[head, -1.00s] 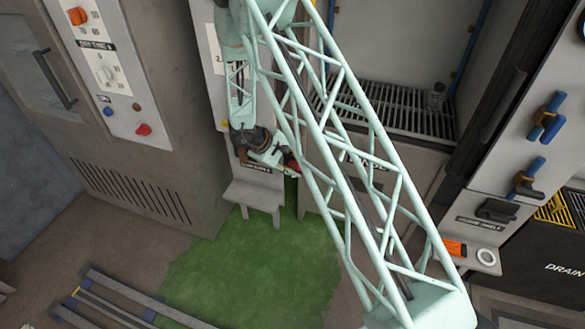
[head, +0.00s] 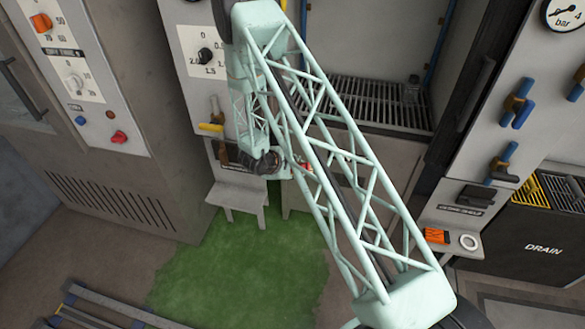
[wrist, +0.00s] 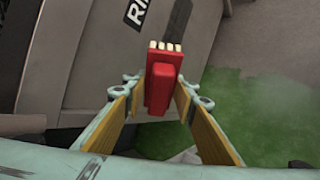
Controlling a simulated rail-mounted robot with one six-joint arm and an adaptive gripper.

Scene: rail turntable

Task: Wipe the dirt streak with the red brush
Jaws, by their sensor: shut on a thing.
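The red brush (wrist: 160,85) has pale bristles at its far end and sits between the yellow-padded fingers of my gripper (wrist: 157,97). My gripper is shut on it. In the head view my gripper (head: 290,168) is partly behind my lattice arm link, and a bit of red from the brush (head: 306,167) shows beside it. In the wrist view a dark streak (wrist: 180,17) marks the grey panel just beyond the bristles, beside a black label starting "RIN". I cannot tell whether the bristles touch the panel. The streak is hidden in the head view.
A small grey stool (head: 237,194) stands left of my gripper, before the cabinets. A green floor patch (head: 240,270) lies below. A grated basin (head: 375,103) is behind my arm. At right, a small shelf holds an orange item (head: 436,236) and a white ring (head: 469,242).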

